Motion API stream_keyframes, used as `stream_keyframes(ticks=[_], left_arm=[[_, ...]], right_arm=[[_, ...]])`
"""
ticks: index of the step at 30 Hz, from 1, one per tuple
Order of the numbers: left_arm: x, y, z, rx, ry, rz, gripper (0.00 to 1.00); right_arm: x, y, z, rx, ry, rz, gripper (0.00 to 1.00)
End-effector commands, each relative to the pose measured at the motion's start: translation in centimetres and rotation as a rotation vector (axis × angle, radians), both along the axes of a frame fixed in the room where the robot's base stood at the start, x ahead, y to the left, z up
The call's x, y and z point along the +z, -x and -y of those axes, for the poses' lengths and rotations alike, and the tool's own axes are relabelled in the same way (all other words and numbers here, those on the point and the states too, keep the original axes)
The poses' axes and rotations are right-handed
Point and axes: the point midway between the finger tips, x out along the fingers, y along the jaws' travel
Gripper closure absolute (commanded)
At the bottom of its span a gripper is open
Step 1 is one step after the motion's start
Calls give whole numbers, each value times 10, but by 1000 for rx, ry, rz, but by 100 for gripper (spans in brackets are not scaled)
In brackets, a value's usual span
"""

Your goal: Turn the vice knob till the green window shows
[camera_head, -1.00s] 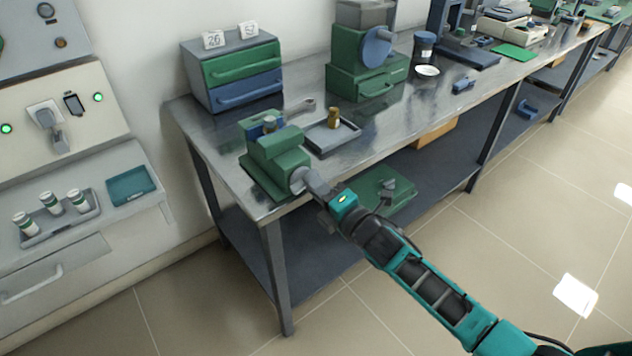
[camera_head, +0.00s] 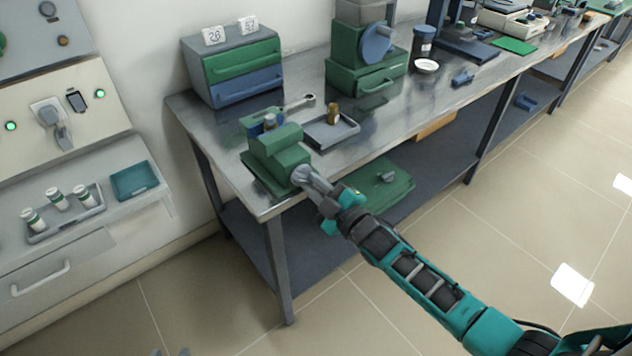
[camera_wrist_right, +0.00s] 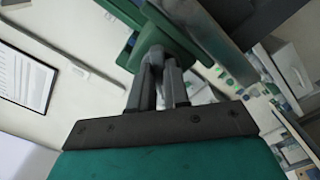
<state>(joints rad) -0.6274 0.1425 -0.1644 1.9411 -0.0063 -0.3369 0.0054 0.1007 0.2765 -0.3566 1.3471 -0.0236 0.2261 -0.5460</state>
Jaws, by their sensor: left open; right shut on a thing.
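The green vice (camera_head: 274,155) stands at the near left corner of the steel bench. Its grey knob (camera_head: 300,175) faces the bench's front edge. My right gripper (camera_head: 313,185) is shut on the knob, its wrist rolled. The right wrist view shows the two grey fingers (camera_wrist_right: 162,80) against the green vice (camera_wrist_right: 165,35), with the knob mostly hidden between them. I cannot make out a green window in either view. Only the tips of my left gripper (camera_head: 171,352) show at the bottom edge of the head view, open and away from the bench.
A grey tray with a brass-coloured piece (camera_head: 332,133) and a wrench (camera_head: 299,101) lie behind the vice. A drawer box (camera_head: 232,70) and a green machine (camera_head: 366,65) stand further back. A side counter (camera_head: 90,215) with several vials is at left. The floor in front is clear.

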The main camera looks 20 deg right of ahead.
Motion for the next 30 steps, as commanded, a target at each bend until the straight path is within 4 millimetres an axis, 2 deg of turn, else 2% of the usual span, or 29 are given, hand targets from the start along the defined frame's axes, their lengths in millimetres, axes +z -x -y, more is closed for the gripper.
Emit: stream_keyframes(ticks=[12,30], left_arm=[[11,-3,0,1,0,8,57],[15,-3,-1,2,-1,7,57]], right_arm=[[-1,1,-2,-1,-373,-136,100],[-3,2,-6,0,-910,-330,100]])
